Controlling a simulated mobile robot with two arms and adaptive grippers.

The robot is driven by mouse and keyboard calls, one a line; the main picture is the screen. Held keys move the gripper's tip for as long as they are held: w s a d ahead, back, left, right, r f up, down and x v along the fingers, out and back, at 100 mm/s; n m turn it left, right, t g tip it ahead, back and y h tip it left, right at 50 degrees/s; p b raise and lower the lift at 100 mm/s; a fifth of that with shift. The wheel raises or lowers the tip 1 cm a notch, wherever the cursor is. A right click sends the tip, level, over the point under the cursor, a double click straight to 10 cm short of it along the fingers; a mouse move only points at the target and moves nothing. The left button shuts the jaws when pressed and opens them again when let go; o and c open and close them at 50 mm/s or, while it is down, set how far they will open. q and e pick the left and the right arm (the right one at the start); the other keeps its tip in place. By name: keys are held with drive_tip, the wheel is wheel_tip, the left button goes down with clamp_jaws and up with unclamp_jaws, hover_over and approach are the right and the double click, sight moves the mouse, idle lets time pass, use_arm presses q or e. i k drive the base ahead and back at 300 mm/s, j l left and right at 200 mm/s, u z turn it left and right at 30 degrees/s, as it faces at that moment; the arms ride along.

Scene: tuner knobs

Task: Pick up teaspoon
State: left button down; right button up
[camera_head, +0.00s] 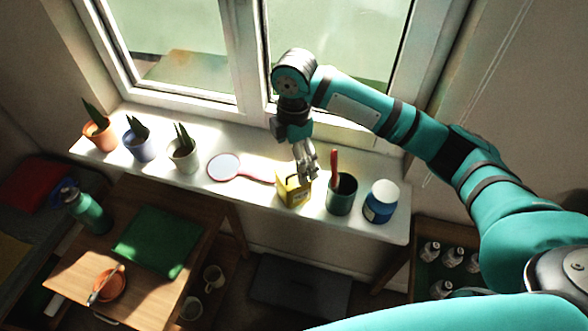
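My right gripper (308,172) hangs from the arm that comes in from the right, over the windowsill. Its fingers point down, right at the yellow box (293,191), and overlap it in the picture. I cannot tell whether they touch it or how far apart they are. No teaspoon is clear to me. A thin light utensil (104,282) leans in an orange bowl (110,290) on the wooden table at lower left; it may be a spoon. My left gripper is not in view.
A dark green cup (341,197) with a red-handled item (334,166) and a blue jar (381,203) stand right of the box. A hand mirror (224,167) and several potted plants (184,153) are to its left. The window (190,50) rises behind.

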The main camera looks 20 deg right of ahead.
sight(94, 296)
drive_tip(key=u, duration=1.45)
